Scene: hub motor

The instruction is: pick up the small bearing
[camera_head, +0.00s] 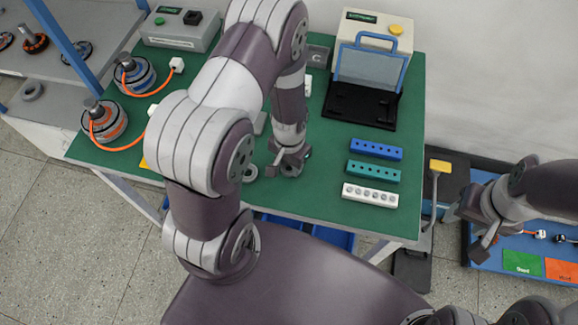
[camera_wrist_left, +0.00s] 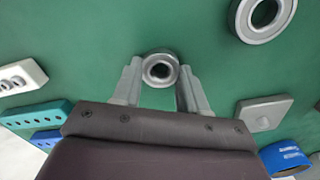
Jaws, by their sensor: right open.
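The small bearing, a grey metal ring with a dark bore, shows in the left wrist view (camera_wrist_left: 160,68) on the green mat (camera_head: 330,192). My left gripper (camera_wrist_left: 160,85) points down at the mat with one finger on each side of this ring. The fingertips look very close to its rim, but I cannot tell whether they grip it. In the head view the left gripper (camera_head: 290,163) is low over the front of the mat and mostly hides the ring. My right gripper (camera_head: 482,232) is open and empty, off the table's right side.
A larger grey ring (camera_wrist_left: 265,14) and a grey square plate (camera_wrist_left: 264,114) lie near the left gripper. Blue (camera_head: 376,149), teal (camera_head: 373,171) and white (camera_head: 370,195) blocks with holes stand to its right. Motor hubs with orange cables (camera_head: 103,122) are at the left.

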